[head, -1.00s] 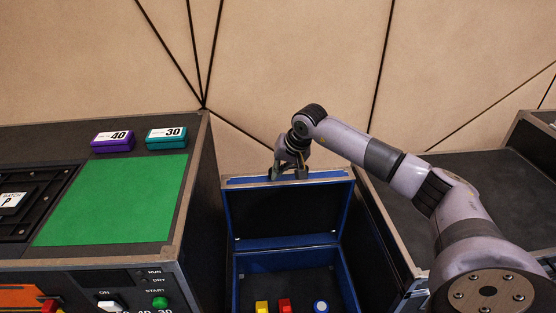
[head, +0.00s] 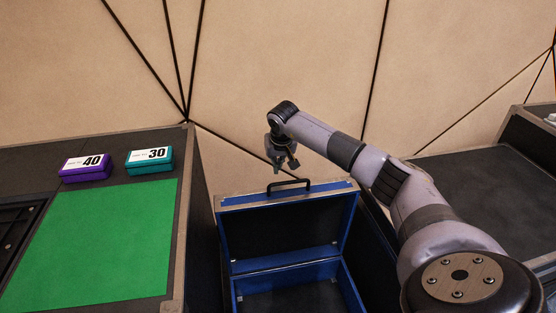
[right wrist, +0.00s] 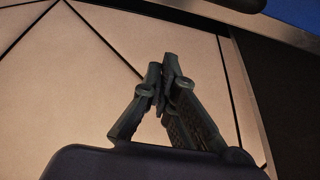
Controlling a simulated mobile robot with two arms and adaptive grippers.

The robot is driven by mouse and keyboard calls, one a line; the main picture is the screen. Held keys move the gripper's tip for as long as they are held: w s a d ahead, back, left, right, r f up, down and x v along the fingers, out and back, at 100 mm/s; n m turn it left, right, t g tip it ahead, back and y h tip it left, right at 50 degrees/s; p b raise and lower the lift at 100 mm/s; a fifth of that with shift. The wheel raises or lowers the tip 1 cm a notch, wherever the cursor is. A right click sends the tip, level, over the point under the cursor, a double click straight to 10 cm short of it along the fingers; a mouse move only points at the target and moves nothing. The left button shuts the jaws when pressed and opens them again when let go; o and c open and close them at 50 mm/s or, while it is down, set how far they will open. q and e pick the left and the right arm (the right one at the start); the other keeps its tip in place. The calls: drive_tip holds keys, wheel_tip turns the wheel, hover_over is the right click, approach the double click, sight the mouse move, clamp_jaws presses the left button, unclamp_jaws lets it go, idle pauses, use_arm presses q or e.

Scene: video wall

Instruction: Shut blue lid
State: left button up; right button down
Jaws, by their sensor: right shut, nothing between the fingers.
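The blue lid (head: 290,228) stands open and roughly upright at the back of the blue case (head: 352,288), showing its dark inner face. A black handle (head: 289,186) sits along its top edge. My right gripper (head: 284,168) is just above and behind the handle, apart from it in the picture; the exact gap in depth is hard to judge. Its fingers are together and empty, as the right wrist view also shows (right wrist: 166,78). A blue patch at that view's top right corner may be part of the lid. My left gripper is out of view.
On the left, a dark console (head: 186,220) carries a green panel (head: 95,240), a purple box (head: 86,168) and a teal box (head: 149,160). A dark-topped counter (head: 470,185) is on the right. A beige panelled wall (head: 290,55) stands behind.

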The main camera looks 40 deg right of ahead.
drive_tip(key=shift+s+a+f, duration=0.35)
drive_tip(key=shift+s+f, duration=0.3)
drive_tip(key=shift+f, duration=0.1)
drive_tip(key=shift+s+a+f, duration=0.35)
drive_tip(key=shift+s+f, duration=0.25)
drive_tip(key=shift+f, duration=0.1)
